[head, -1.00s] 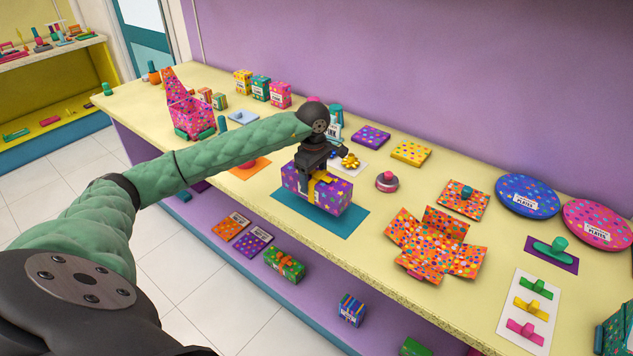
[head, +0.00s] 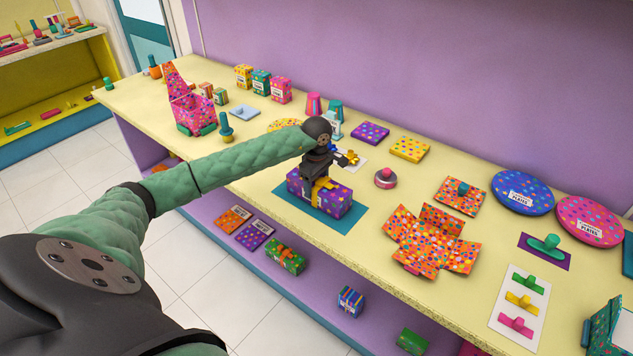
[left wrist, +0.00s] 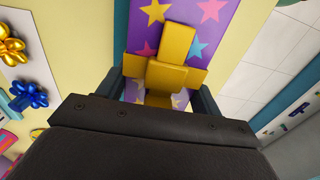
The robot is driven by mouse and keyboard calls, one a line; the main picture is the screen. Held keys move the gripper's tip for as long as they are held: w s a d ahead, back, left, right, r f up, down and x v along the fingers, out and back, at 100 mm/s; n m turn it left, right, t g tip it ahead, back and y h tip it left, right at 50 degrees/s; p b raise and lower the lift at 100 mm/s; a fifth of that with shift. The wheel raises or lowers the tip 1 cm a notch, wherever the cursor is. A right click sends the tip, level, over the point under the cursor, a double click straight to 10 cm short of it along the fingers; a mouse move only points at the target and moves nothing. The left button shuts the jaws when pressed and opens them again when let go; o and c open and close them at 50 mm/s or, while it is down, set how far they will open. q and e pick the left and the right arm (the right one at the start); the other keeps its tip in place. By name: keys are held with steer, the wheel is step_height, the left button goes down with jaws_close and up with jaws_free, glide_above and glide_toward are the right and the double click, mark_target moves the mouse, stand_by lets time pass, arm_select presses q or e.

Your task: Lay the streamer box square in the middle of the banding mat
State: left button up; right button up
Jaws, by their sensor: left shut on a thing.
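The streamer box (head: 336,204) is purple with coloured stars and has a yellow band and raised yellow grip on top. It is over the teal banding mat (head: 346,226), which shows along its near side and right end. I cannot tell whether the box touches the mat. My left gripper (head: 317,182) is above the box, shut on its yellow grip. In the left wrist view the fingers (left wrist: 160,88) stand on both sides of the grip, and the starred box top (left wrist: 210,14) runs away beneath. My right gripper is not in view.
Gold and blue bows (left wrist: 28,96) lie on a white card behind the box. A pink-topped round item (head: 385,178) and an unfolded orange dotted box (head: 432,240) lie to the right. The table's front edge is close to the mat.

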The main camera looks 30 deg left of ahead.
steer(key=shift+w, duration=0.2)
arm_select(q)
steer(key=o, duration=1.3)
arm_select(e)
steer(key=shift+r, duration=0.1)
arm_select(q)
steer(key=shift+r, duration=0.1)
steer(key=shift+r+b, duration=0.3)
steer(key=shift+b, duration=0.05)
steer(key=shift+r+b, duration=0.5)
steer(key=shift+r, duration=0.3)
step_height(320, 180, up, 8)
steer(key=b, duration=0.3)
steer(key=shift+b, duration=0.4)
steer(key=shift+r, duration=0.85)
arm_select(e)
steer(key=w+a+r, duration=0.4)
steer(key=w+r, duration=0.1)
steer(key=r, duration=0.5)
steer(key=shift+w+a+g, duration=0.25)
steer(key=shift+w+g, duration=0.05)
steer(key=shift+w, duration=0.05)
